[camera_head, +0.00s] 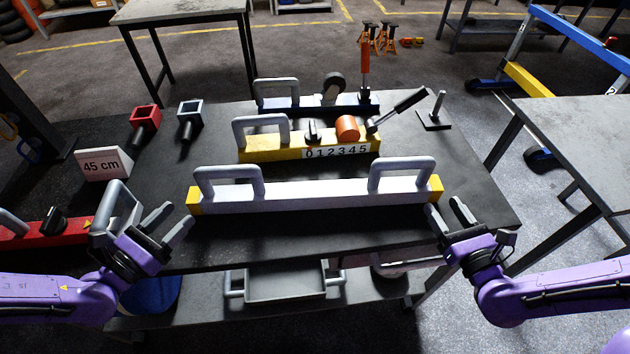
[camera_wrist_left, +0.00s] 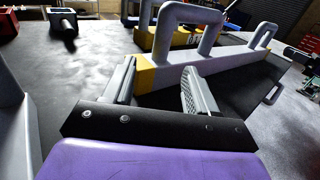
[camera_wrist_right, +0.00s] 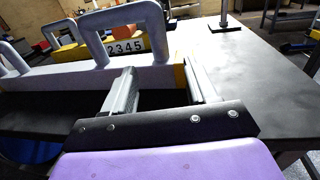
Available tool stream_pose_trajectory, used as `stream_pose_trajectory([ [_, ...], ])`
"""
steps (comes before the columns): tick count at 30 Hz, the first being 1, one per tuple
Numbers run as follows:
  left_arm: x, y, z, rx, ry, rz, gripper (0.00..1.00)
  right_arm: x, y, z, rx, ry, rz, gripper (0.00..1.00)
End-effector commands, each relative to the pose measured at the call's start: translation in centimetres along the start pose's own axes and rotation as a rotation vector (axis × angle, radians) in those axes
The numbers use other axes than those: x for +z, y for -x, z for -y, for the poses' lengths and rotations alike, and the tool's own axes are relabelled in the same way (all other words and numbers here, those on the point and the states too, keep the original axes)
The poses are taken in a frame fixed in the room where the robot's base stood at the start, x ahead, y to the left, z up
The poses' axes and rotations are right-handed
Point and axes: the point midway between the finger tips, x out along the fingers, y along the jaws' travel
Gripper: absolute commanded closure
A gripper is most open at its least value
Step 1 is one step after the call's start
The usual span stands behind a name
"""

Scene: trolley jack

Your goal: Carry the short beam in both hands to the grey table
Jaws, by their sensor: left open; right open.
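A pale beam (camera_head: 315,196) with yellow ends and two raised grey handles lies across the dark table (camera_head: 330,236) in front of me. It also shows in the left wrist view (camera_wrist_left: 222,70) and the right wrist view (camera_wrist_right: 60,75). My left gripper (camera_head: 168,226) is open and empty, just short of the beam's left end. My right gripper (camera_head: 448,215) is open and empty, by its right end. Neither gripper holds a handle. A grey-topped table (camera_head: 590,135) stands at the right, and another grey table (camera_head: 180,12) stands at the back left.
Behind the beam lie a yellow bar (camera_head: 260,150) numbered 012345 and a blue bar (camera_head: 300,108). A "45 cm" sign (camera_head: 104,164) and a red bar (camera_head: 45,232) are at left. A grey tray (camera_head: 285,284) sits on the lower shelf.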

Motion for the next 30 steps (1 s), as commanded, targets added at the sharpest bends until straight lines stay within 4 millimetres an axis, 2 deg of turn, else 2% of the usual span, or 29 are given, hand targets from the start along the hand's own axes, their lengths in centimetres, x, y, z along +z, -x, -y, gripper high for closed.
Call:
stream_pose_trajectory([
  [8, -0.1, -0.5, 0.1, -0.001, 0.0, 0.0, 0.43, -0.1, -0.5, 0.0, 0.0, 0.001, -0.001, 0.43],
  [11, -0.1, -1.8, 0.0, -0.001, 0.0, 0.0, 0.43, -0.1, -1.8, 0.0, 0.0, 0.001, -0.001, 0.43],
  [21, -0.1, -8.0, 0.1, -0.002, 0.0, -0.002, 0.43, -0.1, -8.0, 0.0, 0.001, 0.003, -0.003, 0.43],
  [25, -0.1, -9.6, 0.0, -0.001, -0.002, -0.003, 0.43, -0.1, -9.6, 0.0, 0.001, 0.005, -0.002, 0.43],
  [30, -0.1, -10.5, 0.0, 0.001, -0.001, -0.001, 0.43, 0.0, -10.5, 0.0, 0.0, 0.002, -0.001, 0.43],
])
